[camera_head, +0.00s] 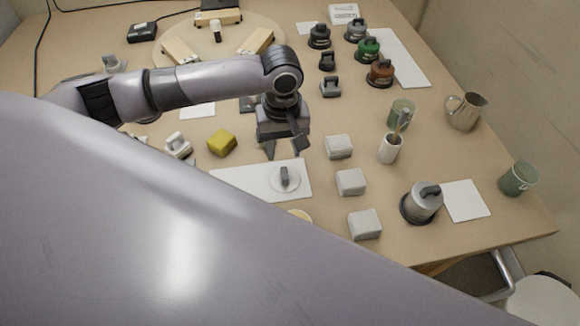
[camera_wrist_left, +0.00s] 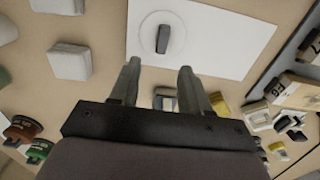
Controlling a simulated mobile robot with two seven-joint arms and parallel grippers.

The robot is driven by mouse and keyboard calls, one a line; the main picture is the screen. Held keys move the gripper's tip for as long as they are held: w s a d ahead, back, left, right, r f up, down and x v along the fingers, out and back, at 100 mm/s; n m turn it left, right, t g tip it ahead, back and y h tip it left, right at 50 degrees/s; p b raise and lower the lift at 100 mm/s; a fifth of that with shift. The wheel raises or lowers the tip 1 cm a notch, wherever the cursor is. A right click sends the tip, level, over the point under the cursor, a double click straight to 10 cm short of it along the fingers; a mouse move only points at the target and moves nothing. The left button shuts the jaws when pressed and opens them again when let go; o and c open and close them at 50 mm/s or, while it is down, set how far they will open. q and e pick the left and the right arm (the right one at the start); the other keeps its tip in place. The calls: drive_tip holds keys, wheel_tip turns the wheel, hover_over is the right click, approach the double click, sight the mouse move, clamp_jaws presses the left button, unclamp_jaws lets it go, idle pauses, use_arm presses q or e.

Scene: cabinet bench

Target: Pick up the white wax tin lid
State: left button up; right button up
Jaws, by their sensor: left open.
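The white wax tin lid (camera_head: 285,187) is a flat white disc with a dark grey upright handle (camera_head: 284,175). It lies on a white rectangular sheet (camera_head: 240,181) on the bench. In the left wrist view the lid (camera_wrist_left: 148,40) shows at the top, with its handle (camera_wrist_left: 163,39) beyond the fingertips. My left gripper (camera_head: 284,153) is open and empty, with its fingers pointing down just behind the lid in the head view. In the left wrist view its fingertips (camera_wrist_left: 159,66) are apart, with nothing between them. My right gripper is not seen.
Several pale blocks (camera_head: 351,182) stand right of the sheet. A white cup with tools (camera_head: 390,149), green mugs, a metal pitcher (camera_head: 465,111) and a silver lidded pot (camera_head: 422,203) stand further right. My pale arm hides the front left.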

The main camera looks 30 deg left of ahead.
sight(284, 171)
use_arm(q)
drive_tip(key=f, duration=0.4)
drive_tip(key=s+f, duration=0.1)
drive_tip(key=f, duration=0.1)
drive_tip(key=shift+d+f, duration=0.2)
drive_tip(key=shift+d, duration=0.05)
drive_tip(key=shift+c, duration=0.3)
clamp_jaws()
